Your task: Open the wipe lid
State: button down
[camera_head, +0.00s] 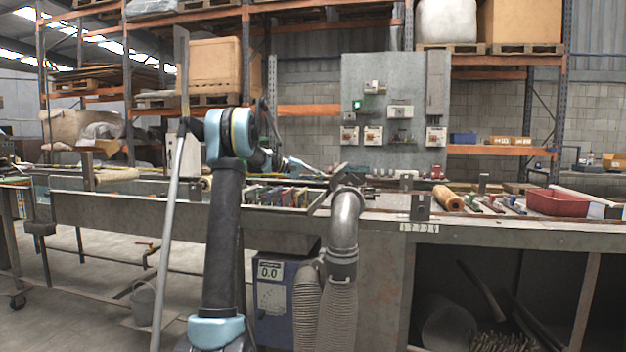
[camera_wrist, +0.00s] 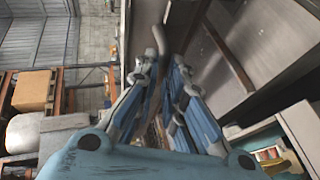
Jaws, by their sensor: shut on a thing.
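I cannot make out a wipe container or its lid in either view. My gripper (camera_wrist: 163,70) reaches up the wrist view, with a blue and grey finger on each side. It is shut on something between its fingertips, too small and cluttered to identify. In the head view, my arm rises at left of centre and bends over the workbench (camera_head: 375,226). The gripper end there is small and partly hidden among items on the bench.
A curved metal pipe (camera_head: 345,222) with ribbed hoses stands before the bench, right of my arm. A grey panel (camera_head: 385,85) with electrical boxes stands behind. A red bin (camera_head: 556,203) sits at right. A blue machine (camera_head: 272,300) is below the bench. Open floor shows at left.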

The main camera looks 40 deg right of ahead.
jog(key=shift+s, duration=0.15)
jog(key=c, duration=1.7)
grip_release()
jog(key=shift+a, duration=0.1)
jog(key=v, duration=1.2)
